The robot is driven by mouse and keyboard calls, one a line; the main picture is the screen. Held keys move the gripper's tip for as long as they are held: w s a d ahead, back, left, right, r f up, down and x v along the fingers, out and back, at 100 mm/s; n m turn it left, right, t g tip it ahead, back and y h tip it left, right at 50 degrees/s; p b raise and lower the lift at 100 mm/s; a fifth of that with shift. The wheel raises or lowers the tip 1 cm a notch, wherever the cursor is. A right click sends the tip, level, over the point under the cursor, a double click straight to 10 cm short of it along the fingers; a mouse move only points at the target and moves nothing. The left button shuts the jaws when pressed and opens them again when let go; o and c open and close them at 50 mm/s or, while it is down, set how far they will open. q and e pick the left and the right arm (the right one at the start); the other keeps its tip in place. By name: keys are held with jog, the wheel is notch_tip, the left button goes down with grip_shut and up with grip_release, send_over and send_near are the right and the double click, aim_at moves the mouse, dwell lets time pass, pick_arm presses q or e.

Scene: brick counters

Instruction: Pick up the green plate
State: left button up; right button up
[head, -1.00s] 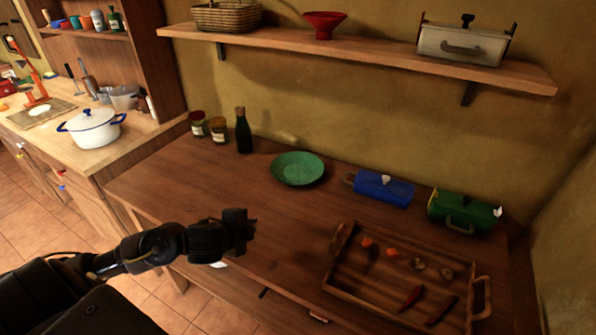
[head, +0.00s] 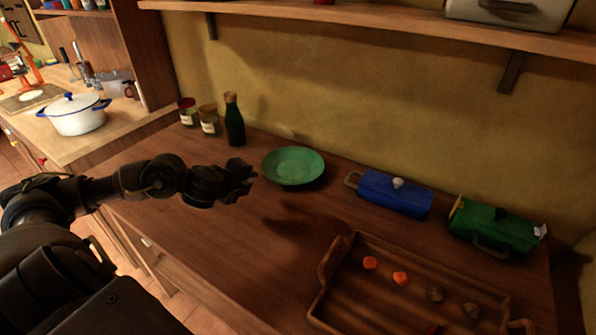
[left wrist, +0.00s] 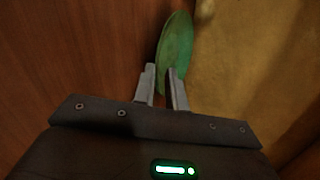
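The green plate (head: 293,166) lies on the brown wooden counter (head: 240,258), right of the dark bottle. My left gripper (head: 246,180) is just left of the plate in the head view, above the counter. In the left wrist view the plate (left wrist: 176,48) appears just beyond the two fingers (left wrist: 166,88), which are parted with a narrow gap between them. Nothing is clearly held, and I cannot tell whether a fingertip touches the rim. My right gripper is not in view.
A dark bottle (head: 234,120) and two jars (head: 209,120) stand behind, left of the plate. A wooden tray (head: 325,272) holds small food pieces. A shelf (head: 400,22) runs above.

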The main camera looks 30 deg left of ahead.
aim_at(265, 183)
pick_arm(q)
jog(key=shift+w, duration=0.1)
jog(key=shift+w+a+f, duration=0.3)
jog(key=shift+w+f, duration=0.05)
jog(key=x, duration=0.3)
jog(key=shift+w+a+f, duration=0.15)
jog(key=shift+w, duration=0.1)
jog(key=shift+w+f, duration=0.1)
jog(key=shift+w, duration=0.1)
jog(key=x, duration=0.4)
jog(key=shift+w+f, duration=0.15)
jog(key=shift+w, duration=0.2)
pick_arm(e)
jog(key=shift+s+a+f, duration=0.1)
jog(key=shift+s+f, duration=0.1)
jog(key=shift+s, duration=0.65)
